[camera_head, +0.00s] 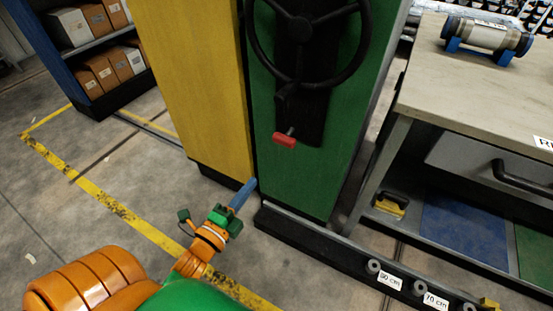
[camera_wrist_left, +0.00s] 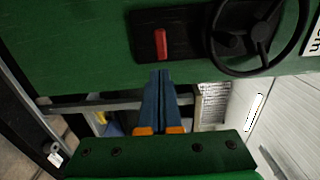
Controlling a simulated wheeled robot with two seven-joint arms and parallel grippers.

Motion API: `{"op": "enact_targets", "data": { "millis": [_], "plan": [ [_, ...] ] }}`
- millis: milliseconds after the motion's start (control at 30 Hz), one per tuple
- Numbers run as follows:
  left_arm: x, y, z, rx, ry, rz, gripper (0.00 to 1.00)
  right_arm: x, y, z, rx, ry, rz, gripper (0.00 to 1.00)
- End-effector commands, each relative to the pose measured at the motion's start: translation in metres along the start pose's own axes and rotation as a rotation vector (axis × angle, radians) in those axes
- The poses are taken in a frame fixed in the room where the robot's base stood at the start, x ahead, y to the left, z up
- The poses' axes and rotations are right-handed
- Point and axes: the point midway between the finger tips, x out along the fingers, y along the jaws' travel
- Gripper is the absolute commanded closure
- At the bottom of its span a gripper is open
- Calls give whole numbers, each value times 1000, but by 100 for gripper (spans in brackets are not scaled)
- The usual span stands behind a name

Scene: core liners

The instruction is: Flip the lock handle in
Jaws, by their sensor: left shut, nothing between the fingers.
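The lock handle (camera_head: 285,139) is a small red grip on a dark lever, low on the black panel of the green cabinet (camera_head: 330,175). In the left wrist view the red handle (camera_wrist_left: 160,43) lies ahead of the fingertips, with a gap in the picture. My left gripper (camera_head: 253,182) has blue fingers pressed together and empty; it is below and left of the handle, by the cabinet's lower front edge. Its fingers also show in the left wrist view (camera_wrist_left: 160,72). My right gripper is not in view.
A black handwheel (camera_head: 308,78) sits above the handle. A yellow panel (camera_head: 195,80) stands to the left. A dark rail (camera_head: 320,245) with rollers runs along the floor in front. A workbench (camera_head: 470,95) with a drawer stands at right.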

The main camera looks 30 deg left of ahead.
Motion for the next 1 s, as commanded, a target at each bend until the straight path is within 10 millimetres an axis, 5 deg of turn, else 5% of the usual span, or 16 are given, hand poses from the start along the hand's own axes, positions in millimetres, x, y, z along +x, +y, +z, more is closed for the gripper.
{"op": "enact_targets", "data": {
  "millis": [333,800,1000],
  "plan": [
    [10,0,0,-4,-1,2,100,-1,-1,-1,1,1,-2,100],
    [108,1,0,-6,-2,2,100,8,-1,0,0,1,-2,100],
    [134,1,0,-8,-2,3,100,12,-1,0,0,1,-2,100]
  ]
}}
